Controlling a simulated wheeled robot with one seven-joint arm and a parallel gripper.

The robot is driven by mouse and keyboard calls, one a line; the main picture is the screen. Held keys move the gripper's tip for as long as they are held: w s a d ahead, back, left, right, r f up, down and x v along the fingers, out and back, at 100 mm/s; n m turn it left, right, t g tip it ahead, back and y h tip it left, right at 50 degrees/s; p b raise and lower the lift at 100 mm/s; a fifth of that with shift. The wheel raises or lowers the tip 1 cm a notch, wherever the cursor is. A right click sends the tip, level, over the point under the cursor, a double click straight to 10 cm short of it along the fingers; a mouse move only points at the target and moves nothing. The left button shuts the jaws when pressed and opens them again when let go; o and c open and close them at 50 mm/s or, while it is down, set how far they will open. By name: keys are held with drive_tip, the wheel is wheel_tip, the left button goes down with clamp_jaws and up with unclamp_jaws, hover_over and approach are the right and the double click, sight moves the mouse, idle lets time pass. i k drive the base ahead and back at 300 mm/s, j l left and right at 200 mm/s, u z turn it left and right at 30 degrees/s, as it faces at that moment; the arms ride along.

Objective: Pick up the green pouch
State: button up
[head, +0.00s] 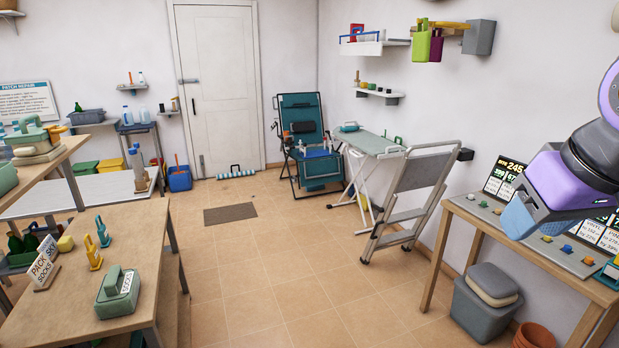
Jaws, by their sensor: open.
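A green pouch-like item (422,46) hangs on the right wall at the top, beside a purple one. A teal-green block-shaped item (117,292) with a white label sits on the wooden table at lower left. I cannot tell for sure which of these is the green pouch. My gripper (522,214) is at the right edge, in front of the right-hand table, far from both items. It is open, though its fingers are hard to make out. I see nothing held in it.
The wooden table (60,268) at left holds a sign and yellow items. A step ladder (408,200), a folding chair (303,125) and an ironing board (366,141) stand along the right. A grey bin (480,310) is under the right table. The tiled floor between is clear.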

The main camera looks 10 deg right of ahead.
sight(422, 40)
drive_tip(key=i+z, duration=0.15)
drive_tip(key=i, duration=0.45)
drive_tip(key=i+j+z, duration=0.1)
drive_tip(key=i, duration=0.5)
drive_tip(key=i+j+z, duration=0.15)
drive_tip(key=i, duration=0.45)
drive_tip(key=j, duration=0.1)
